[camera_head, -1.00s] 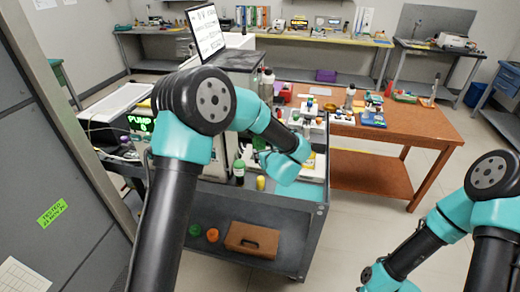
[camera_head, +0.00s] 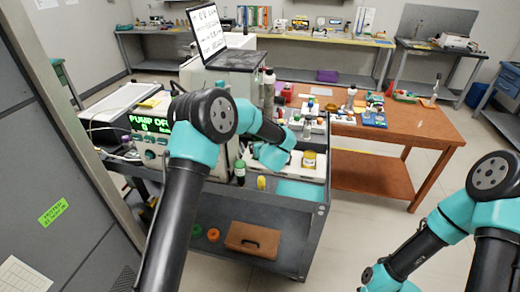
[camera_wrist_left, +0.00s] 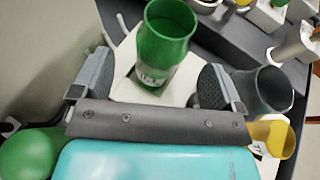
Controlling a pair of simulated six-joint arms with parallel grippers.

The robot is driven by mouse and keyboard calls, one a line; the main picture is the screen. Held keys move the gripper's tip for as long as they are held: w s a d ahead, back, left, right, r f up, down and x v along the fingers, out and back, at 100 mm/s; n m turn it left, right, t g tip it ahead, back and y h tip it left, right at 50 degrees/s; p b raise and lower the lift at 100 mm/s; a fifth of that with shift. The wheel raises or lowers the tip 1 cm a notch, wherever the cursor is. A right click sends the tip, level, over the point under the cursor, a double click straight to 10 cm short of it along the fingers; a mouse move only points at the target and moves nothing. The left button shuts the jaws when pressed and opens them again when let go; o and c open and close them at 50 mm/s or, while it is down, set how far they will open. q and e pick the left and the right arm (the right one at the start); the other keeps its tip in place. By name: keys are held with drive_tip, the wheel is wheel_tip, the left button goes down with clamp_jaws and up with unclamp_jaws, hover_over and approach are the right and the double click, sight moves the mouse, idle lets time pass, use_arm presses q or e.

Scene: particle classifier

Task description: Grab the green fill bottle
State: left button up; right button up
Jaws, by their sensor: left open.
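A green, open-topped cylindrical bottle (camera_wrist_left: 160,50) with a pale label stands upright on a white surface in the left wrist view. My left gripper (camera_wrist_left: 155,84) is open, with one dark finger pad on each side of the bottle. The bottle is between the spread fingers, and gaps show on both sides. In the head view my left wrist is over the cart top, and its fingers and this bottle are hidden behind the arm. My right gripper is outside the views; only my right arm shows at lower right.
A dark bottle with a green cap (camera_head: 240,170) and a small yellow item (camera_head: 261,183) stand near the cart's front edge. A yellow jar (camera_head: 309,160) is right of my left wrist. The pump box (camera_head: 157,140) is left, and a wooden table (camera_head: 400,130) is behind right.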

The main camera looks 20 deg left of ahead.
use_arm(q)
drive_tip(key=shift+w, duration=0.1)
drive_tip(key=x, duration=0.5)
drive_tip(key=shift+w+r, duration=0.1)
drive_tip(key=shift+w, duration=0.05)
drive_tip(key=shift+c, duration=0.2)
drive_tip(key=c, duration=1.1)
